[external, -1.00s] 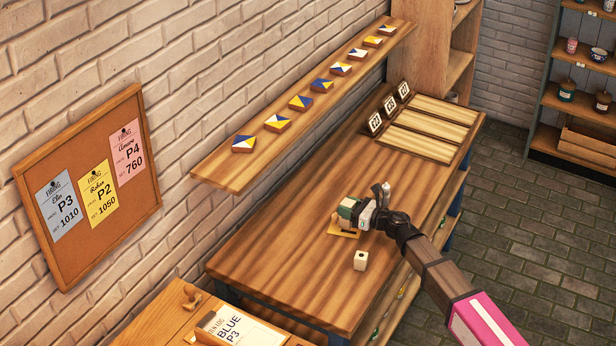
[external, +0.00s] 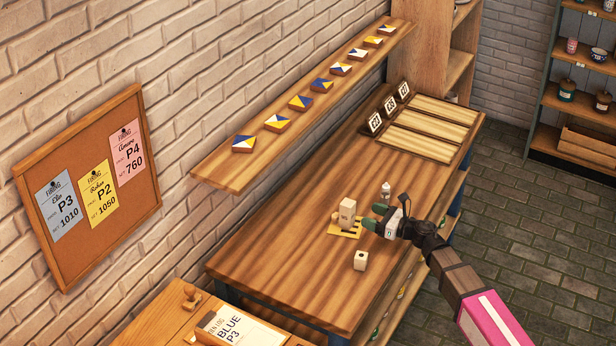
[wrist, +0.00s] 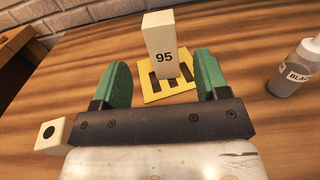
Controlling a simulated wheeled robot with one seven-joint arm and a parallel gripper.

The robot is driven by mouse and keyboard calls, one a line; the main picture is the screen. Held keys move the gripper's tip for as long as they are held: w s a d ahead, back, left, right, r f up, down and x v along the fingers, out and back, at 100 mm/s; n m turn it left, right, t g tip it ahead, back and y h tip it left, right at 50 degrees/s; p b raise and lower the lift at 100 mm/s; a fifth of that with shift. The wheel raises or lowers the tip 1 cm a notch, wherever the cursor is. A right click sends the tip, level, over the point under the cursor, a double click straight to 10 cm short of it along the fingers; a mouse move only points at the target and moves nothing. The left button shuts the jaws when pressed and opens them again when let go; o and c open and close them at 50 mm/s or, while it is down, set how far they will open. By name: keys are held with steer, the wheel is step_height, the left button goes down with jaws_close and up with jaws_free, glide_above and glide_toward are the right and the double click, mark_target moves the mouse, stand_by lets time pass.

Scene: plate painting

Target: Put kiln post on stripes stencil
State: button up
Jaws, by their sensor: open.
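A cream kiln post (external: 347,212) marked 95 stands upright on the yellow stripes stencil (external: 344,234) on the table. In the wrist view the post (wrist: 161,45) stands on the back part of the stencil (wrist: 152,97), whose dark slots show in front of it. My gripper (external: 373,223) is just right of the post. Its green fingers (wrist: 161,82) are open, with the post beyond and between them, apart from both. The post's contact with the stencil is seen only from the front and side.
A small cream block with a hole (external: 361,260) sits nearer on the table; it also shows at the wrist view's left (wrist: 50,134). A bottle labelled BLACK (wrist: 297,68) stands right of the stencil. Slatted boards (external: 432,121) lie at the far end. A shelf of painted tiles (external: 262,150) overhangs the back.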

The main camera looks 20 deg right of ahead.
steer(key=shift+v, duration=1.6)
